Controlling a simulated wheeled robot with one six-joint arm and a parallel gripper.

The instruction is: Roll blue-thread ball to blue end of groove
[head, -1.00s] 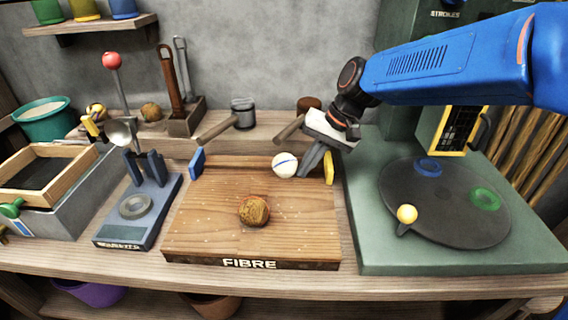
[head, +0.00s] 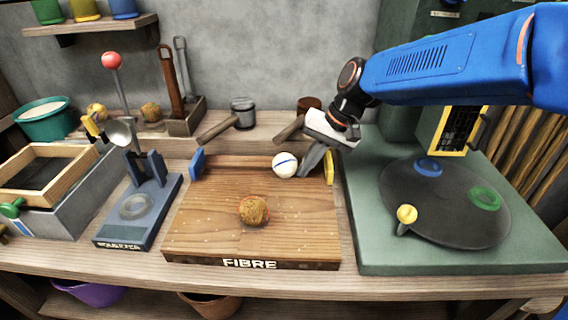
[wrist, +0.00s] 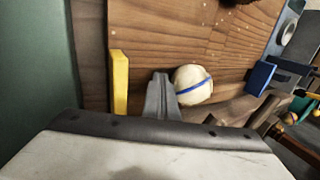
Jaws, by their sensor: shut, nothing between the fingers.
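The white ball with a blue thread band (head: 285,165) sits at the back of the wooden FIBRE board, nearer the yellow end. It also shows in the wrist view (wrist: 193,85). The blue end block (head: 197,163) stands at the back left of the board and the yellow end block (head: 329,168) at the back right. My gripper (head: 306,174) is shut and empty, its fingers low between the ball and the yellow block. In the wrist view the fingers (wrist: 161,95) are right beside the ball; I cannot tell whether they touch it.
A brown fibre ball (head: 254,210) lies on the front middle of the board (head: 200,225). A blue stand with a spoon (head: 137,205) is to the left. A green platform with a dark disc (head: 445,215) is to the right. Tool handles (head: 218,128) lie behind the board.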

